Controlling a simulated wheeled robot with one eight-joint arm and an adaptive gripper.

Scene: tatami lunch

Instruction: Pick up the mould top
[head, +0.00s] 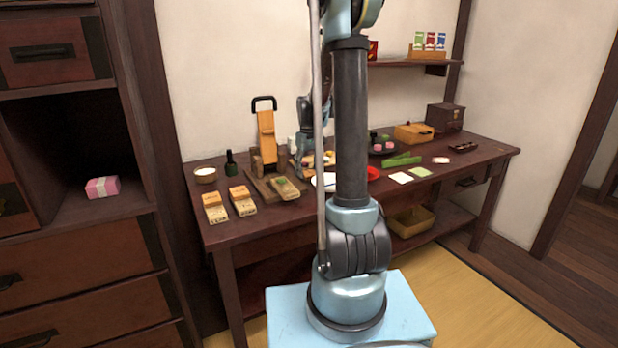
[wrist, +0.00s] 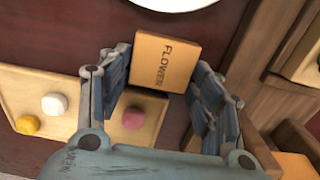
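A flat yellow-orange block marked FLOWER (wrist: 166,62), which looks like the mould top, shows in the wrist view between the fingers of my gripper (wrist: 165,78). One finger stands close along its left side and the other along its right side. No clear gap shows on either side, but I cannot tell whether the fingers press on it. Whether the block rests on something or hangs free is also unclear. In the head view my arm hides most of the gripper and this block.
In the wrist view a pale tray (wrist: 30,85) with white, yellow and pink pieces lies at left. A white round edge (wrist: 175,3) shows at the top. In the head view the dark table (head: 240,230) carries a wooden press (head: 266,135) and several wooden moulds (head: 242,201).

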